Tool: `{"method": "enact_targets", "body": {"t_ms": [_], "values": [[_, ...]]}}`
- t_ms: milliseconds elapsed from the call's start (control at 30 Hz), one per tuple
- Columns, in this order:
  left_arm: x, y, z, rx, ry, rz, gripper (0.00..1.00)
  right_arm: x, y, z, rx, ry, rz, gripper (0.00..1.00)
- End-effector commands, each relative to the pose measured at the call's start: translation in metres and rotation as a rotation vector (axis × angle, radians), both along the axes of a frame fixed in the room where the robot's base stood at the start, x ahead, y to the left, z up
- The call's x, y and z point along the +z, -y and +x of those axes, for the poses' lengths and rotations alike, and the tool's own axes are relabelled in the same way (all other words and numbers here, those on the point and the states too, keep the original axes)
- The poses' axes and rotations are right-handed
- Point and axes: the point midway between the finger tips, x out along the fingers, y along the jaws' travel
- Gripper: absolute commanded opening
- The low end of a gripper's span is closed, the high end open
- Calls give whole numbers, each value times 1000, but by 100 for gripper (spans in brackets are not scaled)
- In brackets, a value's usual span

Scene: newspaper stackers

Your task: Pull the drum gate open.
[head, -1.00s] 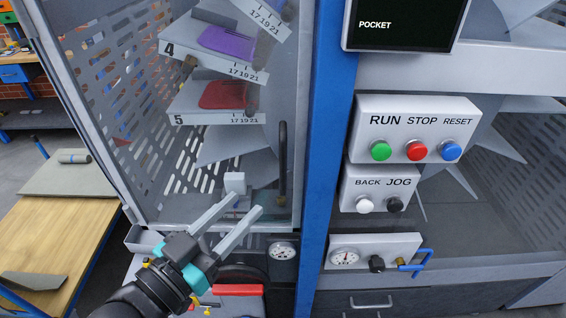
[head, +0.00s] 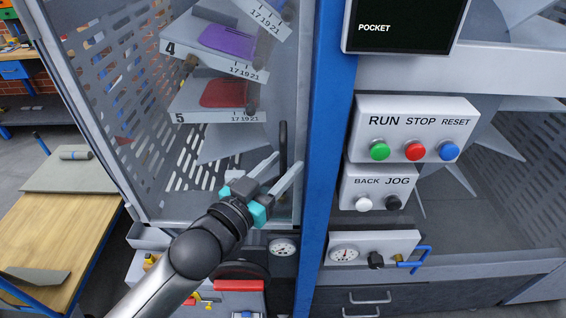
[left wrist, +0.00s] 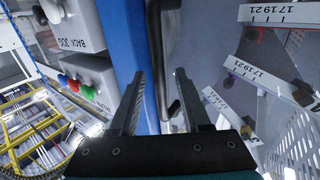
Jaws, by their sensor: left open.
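The drum gate is a clear panel in a grey frame on the left of the blue post. Its black upright handle (head: 283,137) is near the gate's right edge. My left gripper (head: 287,160) is open, its two fingertips near the lower part of the handle in the head view. In the left wrist view, the dark handle (left wrist: 168,50) runs upward ahead of the open left gripper (left wrist: 158,72), roughly between the fingers. I cannot tell whether they touch it. The gate looks shut. My right gripper is not in view.
The blue post (head: 327,130) stands just right of the handle. A button panel (head: 367,157) is beyond it. Numbered shelves with purple and red pads (head: 222,93) sit behind the gate. A wooden table (head: 50,220) is at the left.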

Motion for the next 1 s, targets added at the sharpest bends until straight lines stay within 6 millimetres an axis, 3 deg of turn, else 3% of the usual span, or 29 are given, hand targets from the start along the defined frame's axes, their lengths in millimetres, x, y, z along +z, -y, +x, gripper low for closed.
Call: {"method": "enact_targets", "body": {"t_ms": [367,800,1000], "values": [[0,3,5,0,-1,1,47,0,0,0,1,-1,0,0],[0,3,4,0,-1,1,0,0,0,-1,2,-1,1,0],[0,3,4,-1,-1,0,0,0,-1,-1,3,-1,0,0]]}}
